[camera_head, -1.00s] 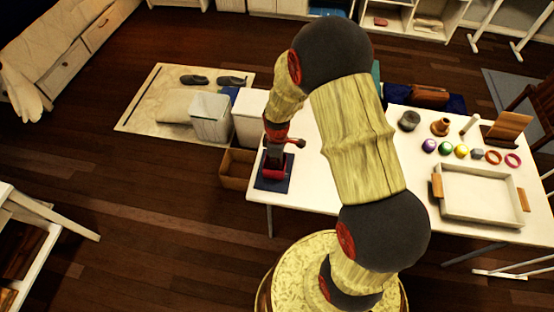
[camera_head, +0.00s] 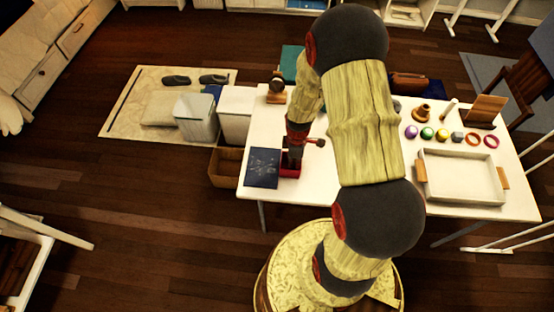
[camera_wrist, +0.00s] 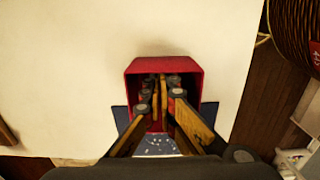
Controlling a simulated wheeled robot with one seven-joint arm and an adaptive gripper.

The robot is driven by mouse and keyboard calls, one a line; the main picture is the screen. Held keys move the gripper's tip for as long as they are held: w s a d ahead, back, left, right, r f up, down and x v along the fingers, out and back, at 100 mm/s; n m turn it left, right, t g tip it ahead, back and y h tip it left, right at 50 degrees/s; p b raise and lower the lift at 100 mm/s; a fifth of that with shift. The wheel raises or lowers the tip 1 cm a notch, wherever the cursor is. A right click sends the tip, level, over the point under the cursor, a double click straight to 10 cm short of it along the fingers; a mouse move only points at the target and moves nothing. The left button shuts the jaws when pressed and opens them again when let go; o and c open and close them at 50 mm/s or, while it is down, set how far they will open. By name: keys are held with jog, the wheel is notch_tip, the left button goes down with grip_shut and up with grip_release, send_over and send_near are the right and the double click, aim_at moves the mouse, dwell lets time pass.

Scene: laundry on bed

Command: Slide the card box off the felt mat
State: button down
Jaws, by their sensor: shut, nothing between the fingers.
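The dark blue felt mat (camera_head: 262,168) lies flat at the left end of the white table, with a pale pattern on its face. The red card box (camera_head: 290,171) stands at the mat's right edge, mostly over bare table; I cannot tell whether a strip still overlaps the mat. My gripper (camera_head: 291,163) points down at the box, shut, with nothing between its fingers. In the wrist view, the red box (camera_wrist: 164,65) surrounds the fingertips (camera_wrist: 160,96), which reach into its open top. The mat (camera_wrist: 160,146) shows below it, partly hidden by the fingers.
The white table (camera_head: 335,198) is clear to the right of the box, partly hidden by my arm. A pale tray (camera_head: 460,195) and several small colourful objects stand at the right. A small brown-and-dark object (camera_head: 277,90) stands behind my gripper. A brown carton (camera_head: 224,165) sits beyond the left edge.

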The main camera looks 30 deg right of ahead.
jog(key=s+d, duration=0.2)
jog(key=d, duration=0.1)
jog(key=s+d, duration=0.2)
jog(key=s+d+p, duration=0.1)
jog(key=s+d, duration=0.1)
jog(key=d, duration=0.1)
jog(key=shift+s+d, duration=0.2)
jog(key=shift+d, duration=0.15)
